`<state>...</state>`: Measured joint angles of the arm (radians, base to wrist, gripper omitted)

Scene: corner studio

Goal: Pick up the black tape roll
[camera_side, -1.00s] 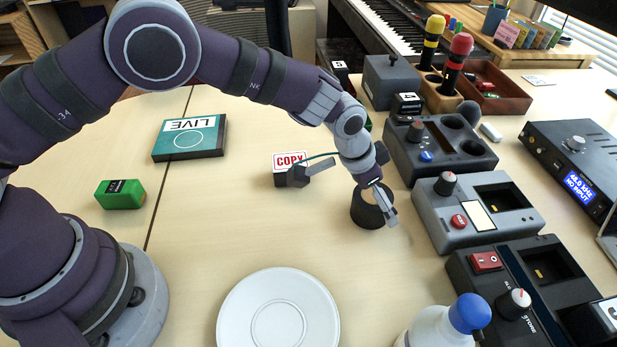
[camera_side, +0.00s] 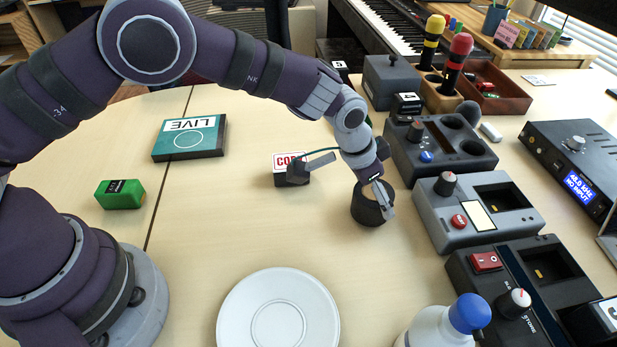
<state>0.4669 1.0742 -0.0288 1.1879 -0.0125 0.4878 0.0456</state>
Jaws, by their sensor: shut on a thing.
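The black tape roll (camera_side: 369,212) stands on the table right of the middle, left of the grey control boxes. My gripper (camera_side: 381,204) reaches down onto it and is shut on its wall. One finger shows on the right side of the roll; the other is mostly hidden. The roll appears upright and at table height; I cannot tell whether it touches the table.
Grey control boxes (camera_side: 474,217) stand close to the right. A white plate (camera_side: 278,312) and a blue-capped bottle (camera_side: 432,328) are in front. A small COPY block (camera_side: 291,180), a LIVE box (camera_side: 188,152) and a green block (camera_side: 121,202) lie to the left.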

